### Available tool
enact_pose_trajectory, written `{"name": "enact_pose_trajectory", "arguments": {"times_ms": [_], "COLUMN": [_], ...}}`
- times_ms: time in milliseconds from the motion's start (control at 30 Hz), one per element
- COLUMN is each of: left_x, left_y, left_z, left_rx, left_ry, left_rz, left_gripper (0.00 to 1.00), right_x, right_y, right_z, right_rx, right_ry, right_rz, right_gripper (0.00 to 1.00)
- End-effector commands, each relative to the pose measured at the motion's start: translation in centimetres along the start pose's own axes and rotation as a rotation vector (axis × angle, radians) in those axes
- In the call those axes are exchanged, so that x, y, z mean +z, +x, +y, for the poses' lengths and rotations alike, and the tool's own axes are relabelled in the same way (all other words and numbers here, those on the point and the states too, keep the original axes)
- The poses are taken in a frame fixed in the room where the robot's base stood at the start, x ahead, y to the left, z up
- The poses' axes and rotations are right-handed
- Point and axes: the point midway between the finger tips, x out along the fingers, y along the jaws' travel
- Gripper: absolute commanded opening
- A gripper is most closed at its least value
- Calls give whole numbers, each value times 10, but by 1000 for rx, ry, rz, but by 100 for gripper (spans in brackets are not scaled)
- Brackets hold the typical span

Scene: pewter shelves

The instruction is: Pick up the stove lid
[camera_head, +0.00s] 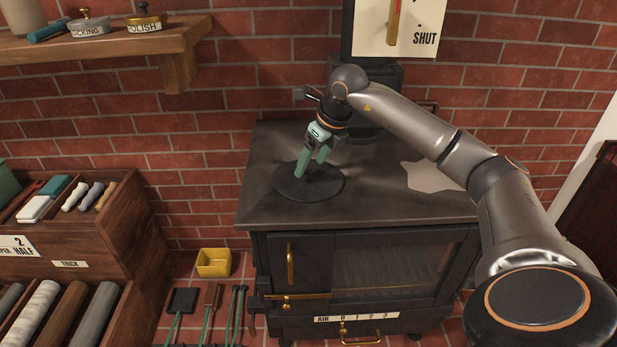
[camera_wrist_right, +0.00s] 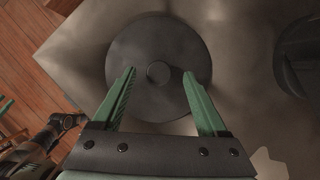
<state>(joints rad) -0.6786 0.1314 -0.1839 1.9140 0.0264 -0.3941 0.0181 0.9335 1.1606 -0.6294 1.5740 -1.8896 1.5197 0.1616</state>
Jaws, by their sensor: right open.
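The stove lid (camera_head: 330,190) is a round dark disc lying flat on the left part of the stove top (camera_head: 385,203). In the right wrist view the lid (camera_wrist_right: 158,40) shows whole, with a small round knob (camera_wrist_right: 158,72) at its middle. My right gripper (camera_head: 310,168) is above the lid, pointing down, with green fingers. In the right wrist view its fingertips (camera_wrist_right: 160,72) are open on either side of the knob, with gaps on both sides. I cannot tell the exact height of the fingertips over the lid.
A stovepipe stands at the back of the stove, under a sign reading SHUT (camera_head: 425,38). A pale patch (camera_head: 432,176) lies on the stove top's right. A wooden shelf (camera_head: 125,45) is upper left. A yellow box (camera_head: 213,262) and several tools stand left of the stove.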

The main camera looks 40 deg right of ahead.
Motion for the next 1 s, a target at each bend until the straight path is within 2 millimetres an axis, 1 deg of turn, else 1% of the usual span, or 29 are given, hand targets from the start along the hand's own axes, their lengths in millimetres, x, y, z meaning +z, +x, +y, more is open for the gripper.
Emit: {"name": "enact_pose_trajectory", "arguments": {"times_ms": [33,133,367,1000], "left_x": [-1,-1,-1,-1], "left_y": [-1,-1,-1,-1], "left_z": [0,0,0,0], "left_rx": [0,0,0,0], "left_ry": [0,0,0,0], "left_rz": [0,0,-1,-1], "left_gripper": [50,50,50,50], "right_x": [0,0,0,0], "right_y": [6,12,13,13], "right_z": [1,1,1,1], "right_rx": [3,2,2,1], "right_ry": [-1,-2,-2,-2], "right_rz": [2,0,-1,-1], "right_gripper": [76,76,75,3]}}
